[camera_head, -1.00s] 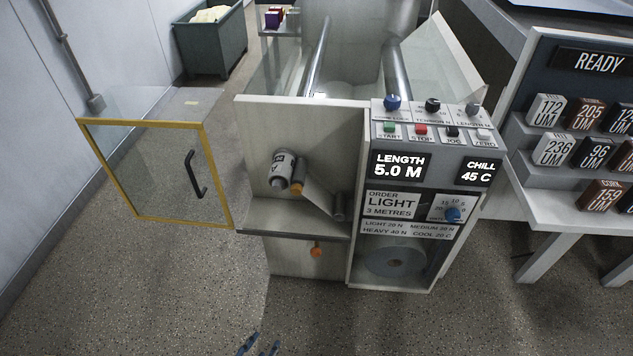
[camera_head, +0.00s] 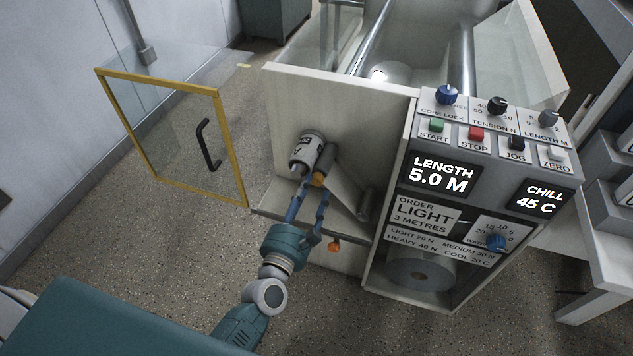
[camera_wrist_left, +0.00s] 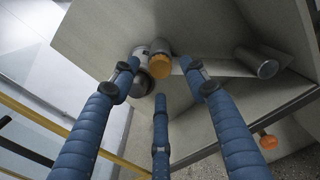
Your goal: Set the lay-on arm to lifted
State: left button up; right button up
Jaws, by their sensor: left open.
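A dark cylinder with an orange end cap (camera_head: 320,178), which looks like the lay-on arm's roller, sits beside the white labelled roll (camera_head: 307,149) on the machine's front panel. I cannot tell for certain whether it is lowered or lifted. My left gripper (camera_head: 314,189) is open, its blue fingers pointing up at the orange cap from below and in front. In the left wrist view the orange cap (camera_wrist_left: 159,66) shows between the spread fingertips (camera_wrist_left: 159,72). No firm contact is visible. An orange knob (camera_head: 333,246) hangs below the shelf. My right gripper is out of view.
The yellow-framed glass door (camera_head: 231,150) stands open to the left. A grey shelf edge (camera_head: 345,230) runs under the rolls, and a metal roller (camera_head: 366,203) sits to the right. The control panel (camera_head: 480,150) with buttons and displays is further right.

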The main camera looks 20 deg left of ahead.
aim_at(316, 183)
pick_arm(q)
jog(key=w, duration=0.3)
jog(key=shift+w, duration=0.2)
jog(key=shift+w+d, duration=0.1)
jog(key=shift+w, duration=0.1)
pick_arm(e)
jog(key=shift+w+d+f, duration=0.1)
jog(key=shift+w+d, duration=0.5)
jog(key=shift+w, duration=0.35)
pick_arm(q)
grip_shut()
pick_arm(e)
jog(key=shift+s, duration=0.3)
